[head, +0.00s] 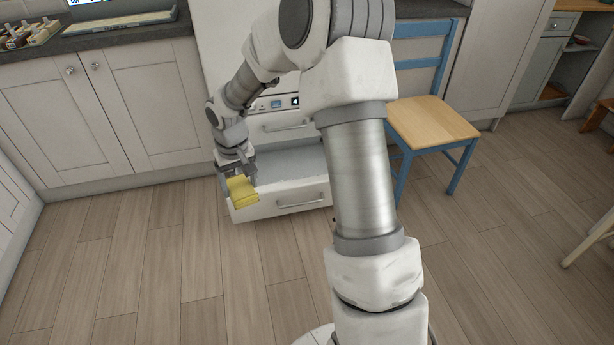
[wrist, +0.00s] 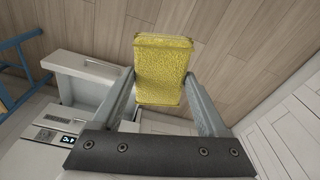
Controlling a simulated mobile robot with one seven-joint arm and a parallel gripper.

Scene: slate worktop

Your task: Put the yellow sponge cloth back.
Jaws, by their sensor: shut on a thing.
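The yellow sponge cloth (head: 243,191) is a folded yellow pad with a textured surface. My gripper (head: 239,178) is shut on it and points downward. In the wrist view the cloth (wrist: 162,62) sits between the two grey fingers and sticks out past their tips. In the head view the cloth overlaps the left front corner of an open low drawer (head: 281,203). The drawer also shows at the left in the wrist view (wrist: 84,68). I cannot tell whether the cloth is over the drawer or beside it.
A blue chair with a wooden seat (head: 432,122) stands right of the drawer. White cupboards (head: 125,105) under a dark worktop (head: 98,39) are at the left. A tray with several items (head: 30,35) is on the worktop. The wooden floor (head: 150,265) at the front left is clear.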

